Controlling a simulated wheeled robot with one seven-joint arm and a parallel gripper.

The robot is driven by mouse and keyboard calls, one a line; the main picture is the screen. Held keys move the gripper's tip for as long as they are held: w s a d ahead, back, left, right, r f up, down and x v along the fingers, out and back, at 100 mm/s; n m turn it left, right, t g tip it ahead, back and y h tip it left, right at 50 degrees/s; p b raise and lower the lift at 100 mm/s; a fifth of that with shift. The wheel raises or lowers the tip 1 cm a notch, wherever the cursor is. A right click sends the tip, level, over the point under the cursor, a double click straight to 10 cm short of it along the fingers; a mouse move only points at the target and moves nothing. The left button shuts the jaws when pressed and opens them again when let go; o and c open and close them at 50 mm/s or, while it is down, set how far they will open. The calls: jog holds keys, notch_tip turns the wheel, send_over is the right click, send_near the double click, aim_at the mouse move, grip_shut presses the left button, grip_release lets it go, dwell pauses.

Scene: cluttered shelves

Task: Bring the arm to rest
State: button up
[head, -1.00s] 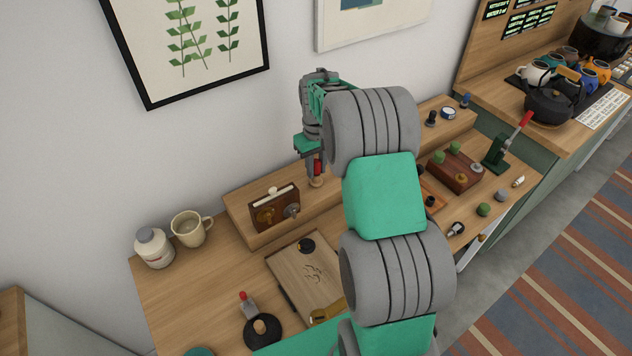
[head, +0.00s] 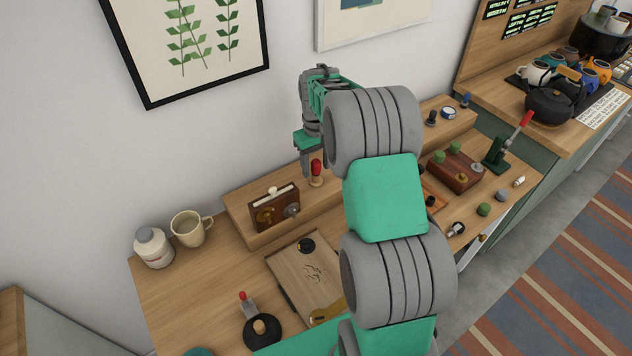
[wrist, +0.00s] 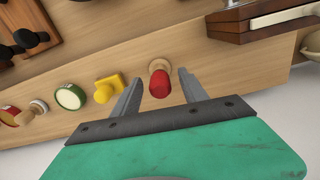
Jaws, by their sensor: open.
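My gripper (wrist: 157,92) is open in the wrist view, its two grey fingers spread on either side of a red-topped wooden peg (wrist: 160,84). I cannot tell from this view how far apart in height they are, and nothing is clamped. In the head view my gripper (head: 306,168) hangs near the wall above the raised wooden shelf (head: 240,208), just left of the red-topped peg (head: 316,170), which stands upright. My arm crosses the middle of the head view and hides part of the bench.
A brown wooden box (head: 274,207) with round fittings stands left of the peg. A cream mug (head: 190,229) and a white jar (head: 153,247) stand farther left. In the wrist view a yellow block (wrist: 107,88) and a green-rimmed round tin (wrist: 70,96) sit left of the fingers.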

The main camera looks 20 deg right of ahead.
notch_tip(320, 180, up, 7)
jog(key=shift+f+b, duration=0.2)
jog(key=shift+b, duration=0.2)
jog(key=shift+w, duration=0.1)
jog(key=shift+w+d+f+m+t, duration=0.1)
jog(key=shift+w+f+m+t, duration=0.2)
jog(key=shift+f+m, duration=0.4)
jog(key=shift+m+g, duration=0.7)
jog(key=s+f, duration=0.2)
jog(key=s+a+f, duration=0.1)
jog(key=s+f, duration=0.3)
jog(key=s, duration=0.1)
jog(key=shift+a+f, duration=0.25)
jog(key=s+a+r+t, duration=0.1)
jog(key=s+a+r, duration=0.25)
jog(key=s, duration=0.55)
jog(key=s+a+r+t, duration=0.1)
jog(key=s+a+r, duration=0.1)
jog(key=s+a, duration=0.5)
notch_tip(320, 180, up, 6)
jog(key=n+t, duration=0.1)
jog(key=t, duration=0.1)
jog(key=shift+s+n, duration=0.3)
jog(key=shift+s, duration=0.05)
jog(key=shift+a+r, duration=0.1)
jog(key=shift+c, duration=0.2)
